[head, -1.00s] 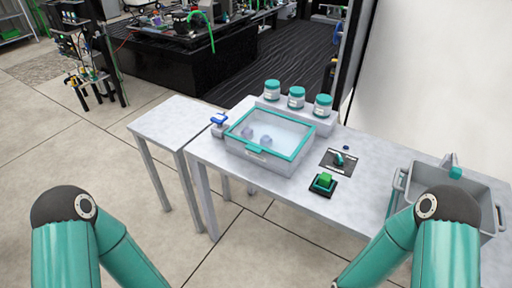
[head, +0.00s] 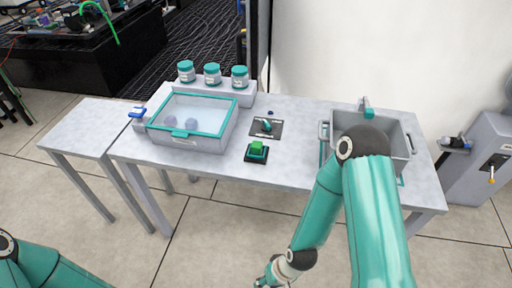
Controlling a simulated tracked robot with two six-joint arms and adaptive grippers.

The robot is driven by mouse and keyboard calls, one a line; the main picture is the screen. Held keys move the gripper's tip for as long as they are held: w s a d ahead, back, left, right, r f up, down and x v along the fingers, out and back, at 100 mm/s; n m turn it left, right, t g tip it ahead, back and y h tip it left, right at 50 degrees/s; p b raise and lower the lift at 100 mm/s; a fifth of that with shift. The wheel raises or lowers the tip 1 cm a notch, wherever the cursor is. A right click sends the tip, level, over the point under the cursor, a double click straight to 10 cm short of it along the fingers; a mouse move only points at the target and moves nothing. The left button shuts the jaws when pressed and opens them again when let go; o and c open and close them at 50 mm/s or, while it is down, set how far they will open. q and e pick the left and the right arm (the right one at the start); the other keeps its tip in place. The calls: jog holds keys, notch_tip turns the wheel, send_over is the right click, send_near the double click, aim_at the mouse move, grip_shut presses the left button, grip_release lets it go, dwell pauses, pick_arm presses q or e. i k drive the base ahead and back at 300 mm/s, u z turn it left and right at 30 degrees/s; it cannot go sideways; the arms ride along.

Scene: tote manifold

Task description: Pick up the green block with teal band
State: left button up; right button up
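The green block (head: 257,147) sits on a small black base on the grey table, right of the lidded tote and in front of a dark plate with a teal handle. A teal part shows around its lower edge. No gripper is at the block.
The clear-lidded tote (head: 235,128) with a teal rim stands at the left of the table (head: 290,185). Several teal-lidded jars (head: 212,75) stand behind it on a ledge. A grey bin (head: 400,132) is at the right, partly hidden by my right arm. A lower side table (head: 82,128) stands left.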

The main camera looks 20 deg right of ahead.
aim_at(257, 146)
jog(key=z, duration=1.9)
jog(key=i, duration=0.1)
jog(key=u, duration=3.3)
jog(key=k, duration=1.1)
jog(key=z, duration=0.8)
jog(key=i, duration=1.3)
jog(key=z, duration=0.05)
